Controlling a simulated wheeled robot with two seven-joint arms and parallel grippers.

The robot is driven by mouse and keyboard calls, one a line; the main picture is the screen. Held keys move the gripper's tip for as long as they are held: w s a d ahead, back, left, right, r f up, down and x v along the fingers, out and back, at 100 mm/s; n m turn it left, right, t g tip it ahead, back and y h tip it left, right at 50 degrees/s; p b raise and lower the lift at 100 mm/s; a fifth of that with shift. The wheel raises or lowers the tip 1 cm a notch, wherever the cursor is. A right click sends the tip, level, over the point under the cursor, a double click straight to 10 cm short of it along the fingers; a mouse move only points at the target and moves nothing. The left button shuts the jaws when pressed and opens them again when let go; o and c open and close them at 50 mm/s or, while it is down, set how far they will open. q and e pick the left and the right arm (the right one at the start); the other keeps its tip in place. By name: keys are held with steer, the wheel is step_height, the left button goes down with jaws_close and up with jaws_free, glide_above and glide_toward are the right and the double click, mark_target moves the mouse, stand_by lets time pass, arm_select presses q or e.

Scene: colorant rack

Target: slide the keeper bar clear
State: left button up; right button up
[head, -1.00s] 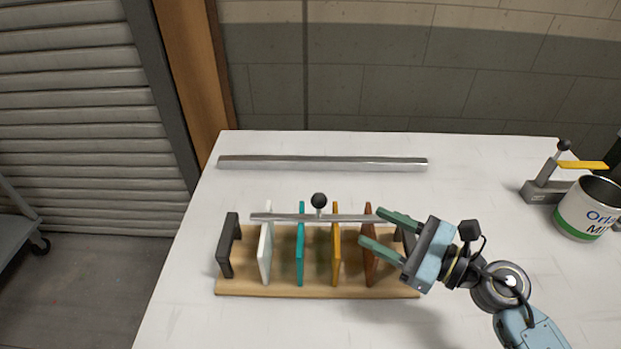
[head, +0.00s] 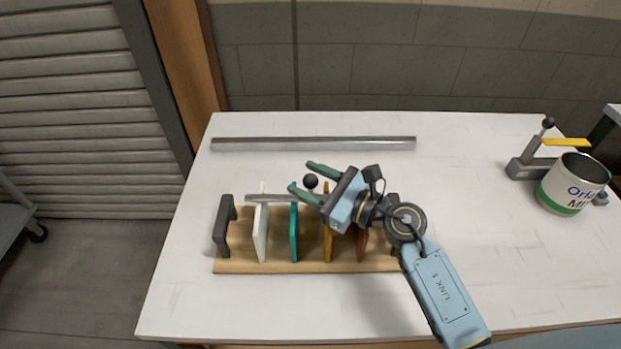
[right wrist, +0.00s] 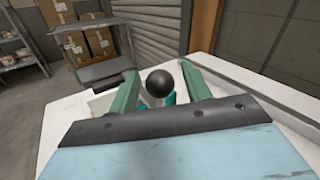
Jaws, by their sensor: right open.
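The keeper bar (head: 272,198) is a thin grey bar lying across the tops of the coloured plates in the wooden rack (head: 290,267). Its round black knob (head: 311,181) stands up from the bar. My right gripper (head: 308,178) is open, its green fingers pointing left with the knob between them. In the right wrist view the black knob (right wrist: 159,83) sits between the two fingers, with visible gaps on its sides. The gripper hides the right part of the bar. My left gripper is in neither view.
The rack holds white (head: 261,235), teal (head: 294,235), yellow (head: 328,240) and brown (head: 361,245) plates between dark end posts. A long metal strip (head: 313,144) lies behind it. A mug (head: 572,185) and a clamp (head: 530,165) stand at right. The table between is clear.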

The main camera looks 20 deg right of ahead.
jaws_close()
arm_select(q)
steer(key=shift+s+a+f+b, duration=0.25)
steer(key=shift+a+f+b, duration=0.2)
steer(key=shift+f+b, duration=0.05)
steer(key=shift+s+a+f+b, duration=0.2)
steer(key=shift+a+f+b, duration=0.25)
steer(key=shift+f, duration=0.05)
arm_select(e)
steer(key=w+d, duration=0.1)
steer(key=w, duration=0.5)
steer(key=shift+d, duration=0.35)
jaws_free()
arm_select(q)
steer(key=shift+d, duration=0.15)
